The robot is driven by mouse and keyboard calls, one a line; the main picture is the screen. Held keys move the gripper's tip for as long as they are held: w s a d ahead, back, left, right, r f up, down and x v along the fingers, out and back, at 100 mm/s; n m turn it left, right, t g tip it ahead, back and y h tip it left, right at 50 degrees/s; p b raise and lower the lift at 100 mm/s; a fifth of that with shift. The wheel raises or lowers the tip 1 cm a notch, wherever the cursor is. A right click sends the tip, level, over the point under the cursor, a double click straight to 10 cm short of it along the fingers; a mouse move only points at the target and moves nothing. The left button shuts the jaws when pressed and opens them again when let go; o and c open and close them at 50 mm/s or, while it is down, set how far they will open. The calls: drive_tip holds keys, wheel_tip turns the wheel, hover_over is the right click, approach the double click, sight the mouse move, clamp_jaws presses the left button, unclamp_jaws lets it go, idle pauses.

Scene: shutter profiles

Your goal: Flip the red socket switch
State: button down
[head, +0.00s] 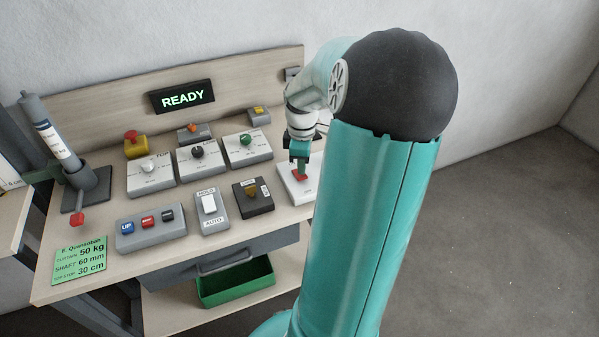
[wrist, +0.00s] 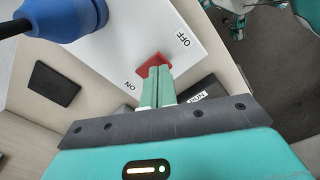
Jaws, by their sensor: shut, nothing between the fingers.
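The red socket switch (head: 299,176) sits on a white socket box at the right end of the bench top. In the wrist view the red rocker (wrist: 151,66) lies between the printed words OFF and ON. My gripper (head: 301,165) points down at it in the head view. In the wrist view its two green fingers (wrist: 158,78) are closed together, with their tips at the rocker and covering part of it. I cannot tell whether they touch it. A blue plug (wrist: 68,14) with a black cable is in the socket box (wrist: 118,40).
A READY display (head: 182,97) is on the back panel. A green bin (head: 236,284) sits below.

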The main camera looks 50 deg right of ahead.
sight(299, 177)
drive_tip(key=shift+f, duration=0.95)
idle(0.5)
drive_tip(key=shift+r, duration=3.5)
drive_tip(key=shift+w+a+r, duration=0.1)
drive_tip(key=shift+w+a, duration=0.1)
drive_tip(key=shift+a, duration=0.15)
drive_tip(key=w+a+r+m+t+h, duration=0.1)
drive_tip(key=w+a+r, duration=0.15)
drive_tip(key=a, duration=0.65)
drive_tip(key=w+a+r+m+h, duration=0.1)
drive_tip(key=a+r, duration=0.3)
drive_tip(key=a, duration=0.5)
drive_tip(key=s+a+r+m+t+y, duration=0.1)
drive_tip(key=s+a+m+t, duration=0.1)
drive_tip(key=a, duration=0.6)
drive_tip(key=s+a+r+m+t+y, duration=0.1)
drive_tip(key=s+a, duration=0.3)
drive_tip(key=a, duration=0.5)
drive_tip(key=shift+s+r+m+t, duration=0.4)
drive_tip(key=shift+t, duration=0.4)
